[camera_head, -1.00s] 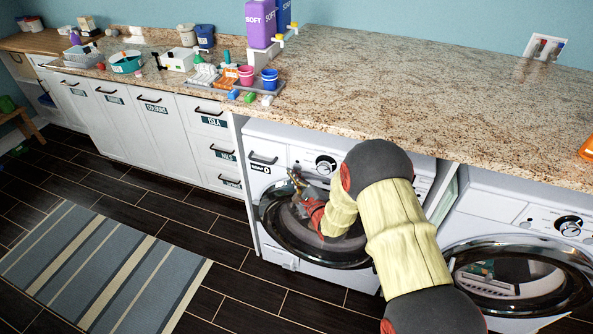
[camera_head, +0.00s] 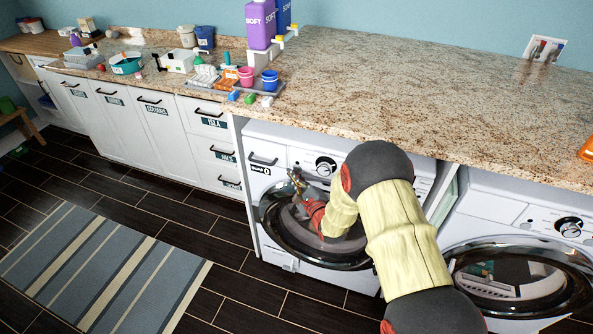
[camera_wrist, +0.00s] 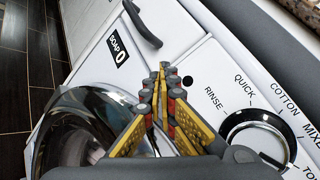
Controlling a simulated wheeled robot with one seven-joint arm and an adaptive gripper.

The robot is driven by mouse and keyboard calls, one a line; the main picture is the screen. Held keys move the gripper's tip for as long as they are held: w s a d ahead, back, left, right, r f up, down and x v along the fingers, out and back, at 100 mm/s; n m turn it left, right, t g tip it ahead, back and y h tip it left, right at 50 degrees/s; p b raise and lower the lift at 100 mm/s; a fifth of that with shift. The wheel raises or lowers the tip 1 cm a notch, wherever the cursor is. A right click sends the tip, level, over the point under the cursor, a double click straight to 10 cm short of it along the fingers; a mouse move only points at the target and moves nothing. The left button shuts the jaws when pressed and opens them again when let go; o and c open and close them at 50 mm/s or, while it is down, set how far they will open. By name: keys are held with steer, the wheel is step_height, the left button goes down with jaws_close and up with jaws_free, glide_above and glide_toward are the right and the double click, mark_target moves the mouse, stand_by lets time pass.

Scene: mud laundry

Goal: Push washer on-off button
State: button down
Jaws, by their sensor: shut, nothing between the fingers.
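The white washer (camera_head: 282,150) stands under the counter, with its round dark door (camera_head: 275,222) closed. A small round black button (camera_wrist: 187,81) shows on its white front panel in the wrist view, between the drawer and the dial. The silver program dial (camera_wrist: 258,135) is to its lower right and also shows in the head view (camera_head: 326,166). My gripper (camera_wrist: 161,70) is shut and empty, with its fingertips just left of the black button in the picture. In the head view my gripper (camera_head: 296,177) is in front of the washer's panel. I cannot tell whether the fingertips touch it.
The soap drawer handle (camera_wrist: 143,24) juts out above the gripper in the wrist view. The granite counter (camera_head: 400,90) overhangs the washer. A second machine (camera_head: 500,205) stands at the right. A striped rug (camera_head: 105,265) lies on the dark floor at the left.

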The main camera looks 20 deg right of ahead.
steer(key=shift+w+d, duration=0.15)
stand_by(0.4)
steer(key=shift+w+d, duration=0.15)
steer(key=shift+w, duration=0.05)
stand_by(0.6)
steer(key=shift+s+a, duration=0.3)
steer(key=shift+s, duration=0.1)
stand_by(0.3)
steer(key=s+a, duration=0.3)
steer(key=s, duration=0.2)
steer(key=shift+a, duration=0.25)
steer(key=shift+w, duration=0.1)
stand_by(0.4)
